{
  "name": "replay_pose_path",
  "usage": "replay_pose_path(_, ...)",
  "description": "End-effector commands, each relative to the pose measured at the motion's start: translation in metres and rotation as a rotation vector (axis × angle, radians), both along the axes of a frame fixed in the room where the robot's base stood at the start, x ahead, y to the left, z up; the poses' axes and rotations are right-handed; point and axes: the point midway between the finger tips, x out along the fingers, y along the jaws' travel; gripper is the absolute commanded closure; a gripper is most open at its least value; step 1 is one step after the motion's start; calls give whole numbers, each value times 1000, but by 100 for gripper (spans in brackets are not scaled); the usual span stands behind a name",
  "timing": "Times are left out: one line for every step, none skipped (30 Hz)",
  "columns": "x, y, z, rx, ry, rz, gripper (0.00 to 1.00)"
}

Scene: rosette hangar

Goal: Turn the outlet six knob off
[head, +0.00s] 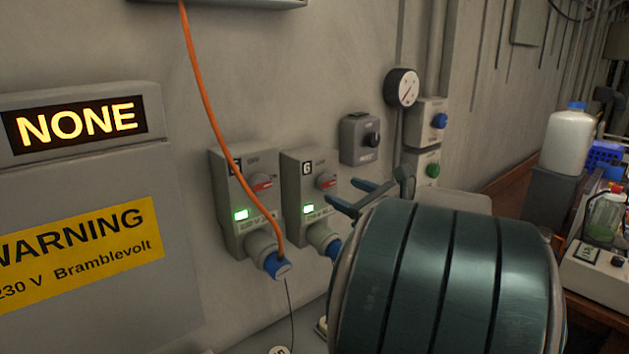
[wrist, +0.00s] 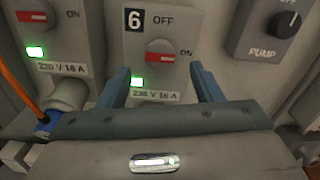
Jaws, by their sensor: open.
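The outlet six box (head: 292,205) is on the wall, marked 6, and its face fills the middle of the wrist view (wrist: 143,40). Its knob (wrist: 165,48) is grey with a red bar lying level toward ON at the right; OFF is printed above. The knob also shows in the head view (head: 325,181). My gripper (wrist: 159,70) is open and empty. Its two blue fingers point at the box, one low on each side of the knob, and do not appear to touch it.
A neighbouring outlet (head: 232,190) with an orange cable and blue plug (head: 277,266) stands to the left, its light green. A pump switch (wrist: 274,25) is to the right. A lit NONE sign (head: 76,122) is at far left.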

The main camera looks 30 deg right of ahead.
Motion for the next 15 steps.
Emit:
replay_pose_path(11, 2, 2, 1, 2, 3, 41)
replay_pose_path(16, 2, 2, 1, 2, 3, 41)
replay_pose_path(23, 3, 1, 1, 1, 2, 41)
replay_pose_path(28, 4, 1, 1, 1, 2, 41)
replay_pose_path(32, 5, 1, 1, 1, 2, 41)
replay_pose_path(37, 5, 1, 0, 1, 0, 41)
replay_pose_path(41, 5, 1, 0, 2, 1, 41)
replay_pose_path(44, 6, 1, 0, 1, 2, 41)
replay_pose_path(47, 6, 1, 0, 1, 1, 41)
replay_pose_path(49, 7, 0, 0, 1, 0, 41)
replay_pose_path(51, 7, 0, 0, 1, 0, 41)
replay_pose_path(52, 7, 0, -1, 1, 0, 41)
replay_pose_path(53, 7, 0, -1, 1, 0, 41)
replay_pose_path(54, 8, 0, -1, 1, 0, 41)
replay_pose_path(54, 8, 0, -2, 1, 0, 41)
